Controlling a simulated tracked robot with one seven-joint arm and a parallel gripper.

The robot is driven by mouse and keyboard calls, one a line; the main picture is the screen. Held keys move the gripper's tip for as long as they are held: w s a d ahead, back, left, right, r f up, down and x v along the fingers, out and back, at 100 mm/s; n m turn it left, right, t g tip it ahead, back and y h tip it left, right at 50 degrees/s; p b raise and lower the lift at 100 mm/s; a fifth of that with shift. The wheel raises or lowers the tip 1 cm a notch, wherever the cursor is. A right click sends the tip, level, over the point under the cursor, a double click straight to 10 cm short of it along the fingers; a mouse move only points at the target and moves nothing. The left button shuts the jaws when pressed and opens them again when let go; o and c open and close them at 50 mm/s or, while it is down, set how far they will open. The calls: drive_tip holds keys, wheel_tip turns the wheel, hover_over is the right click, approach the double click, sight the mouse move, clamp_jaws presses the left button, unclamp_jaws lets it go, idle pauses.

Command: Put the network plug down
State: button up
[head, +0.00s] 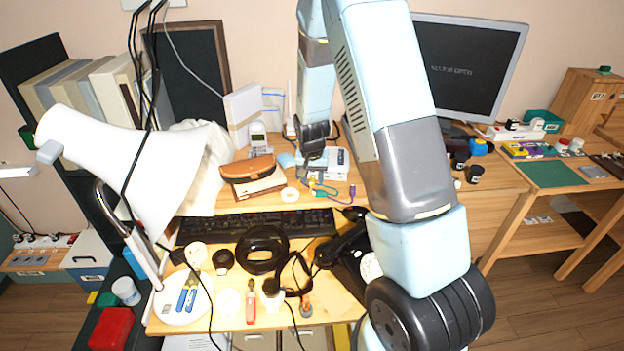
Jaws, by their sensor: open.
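My gripper (312,152), dark at the end of my light-blue arm, points down over the back of the wooden desk (350,203). It is open, though its fingertips are small and partly dark against the things behind. A white box-like device (338,160) stands right beside it. Just below the gripper, short green, yellow and purple leads with small plugs (322,190) lie on the desk. Which of these is the network plug I cannot tell at this size. I see nothing clearly held between the fingers.
A brown case (249,170) lies left of the gripper. A keyboard (255,228), black cable coil (262,249) and dial phone (348,250) are in front. A white lamp (140,165) stands left. A monitor (470,65) stands right. My own arm hides the desk's middle right.

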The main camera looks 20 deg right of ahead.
drive_tip(key=s+r+n+t, duration=0.1)
drive_tip(key=s+r, duration=0.4)
drive_tip(key=r, duration=0.5)
drive_tip(key=s+r+y, duration=0.1)
drive_tip(key=s+r, duration=0.4)
drive_tip(key=r, duration=0.4)
drive_tip(key=s+r+n+t, duration=0.1)
drive_tip(key=s+r, duration=0.4)
drive_tip(key=r, duration=0.5)
drive_tip(key=s+r+n, duration=0.1)
drive_tip(key=s+r, duration=0.2)
drive_tip(key=s, duration=0.5)
drive_tip(key=s+r+n+t, duration=0.1)
drive_tip(key=s+r, duration=0.2)
drive_tip(key=s, duration=0.5)
drive_tip(key=shift+s+d+r+t, duration=0.2)
drive_tip(key=shift+s+t, duration=0.1)
drive_tip(key=shift+s, duration=0.1)
